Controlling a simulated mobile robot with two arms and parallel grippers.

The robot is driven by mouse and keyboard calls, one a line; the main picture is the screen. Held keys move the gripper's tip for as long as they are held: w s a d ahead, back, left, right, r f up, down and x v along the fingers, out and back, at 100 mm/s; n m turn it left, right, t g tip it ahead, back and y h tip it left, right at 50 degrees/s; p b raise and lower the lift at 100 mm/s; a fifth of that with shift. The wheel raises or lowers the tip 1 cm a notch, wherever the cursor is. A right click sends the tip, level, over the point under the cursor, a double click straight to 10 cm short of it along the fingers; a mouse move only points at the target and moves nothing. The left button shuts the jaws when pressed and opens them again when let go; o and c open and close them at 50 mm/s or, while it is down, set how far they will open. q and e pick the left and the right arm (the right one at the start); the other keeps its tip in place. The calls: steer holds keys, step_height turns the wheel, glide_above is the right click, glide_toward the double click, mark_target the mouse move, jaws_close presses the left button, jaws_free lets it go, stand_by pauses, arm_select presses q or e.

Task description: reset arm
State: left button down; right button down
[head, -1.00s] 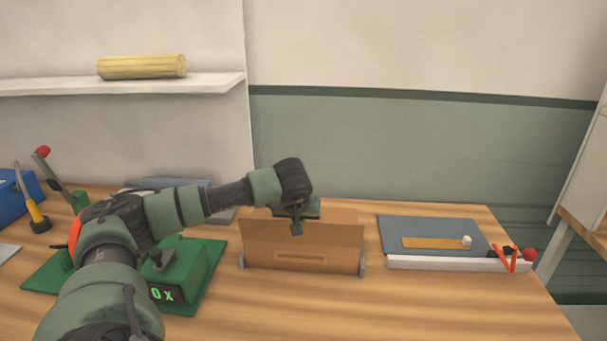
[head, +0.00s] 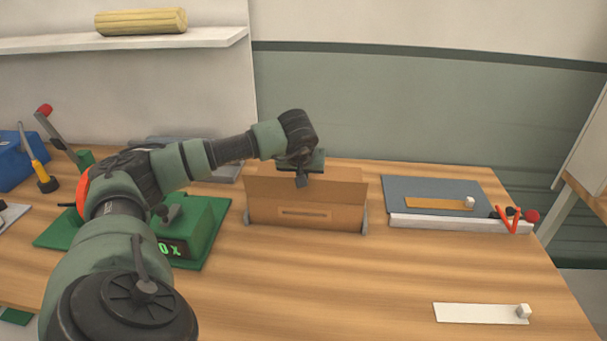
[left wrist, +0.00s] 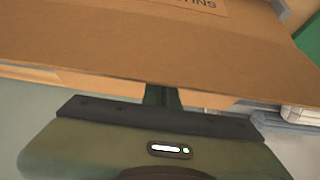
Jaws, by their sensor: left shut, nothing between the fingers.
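My left arm comes in from the left in the head view and reaches over a brown cardboard box (head: 305,215). My left gripper (head: 302,180) is at the box's top edge, pointing down, shut and empty. In the left wrist view the gripper (left wrist: 160,95) lies close to the brown cardboard (left wrist: 150,40) of the box. I cannot tell whether it touches the box. My right gripper is not in view.
A green device with a lit display (head: 185,230) stands left of the box. A grey board with a white edge (head: 440,220) lies to the right. A white strip with a small cube (head: 480,313) lies front right. A yellow roll (head: 140,22) rests on the shelf (head: 200,42).

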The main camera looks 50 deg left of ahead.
arm_select(q)
steer(key=v, duration=0.7)
steer(key=shift+s+d+b, duration=0.3)
steer(key=shift+b, duration=0.05)
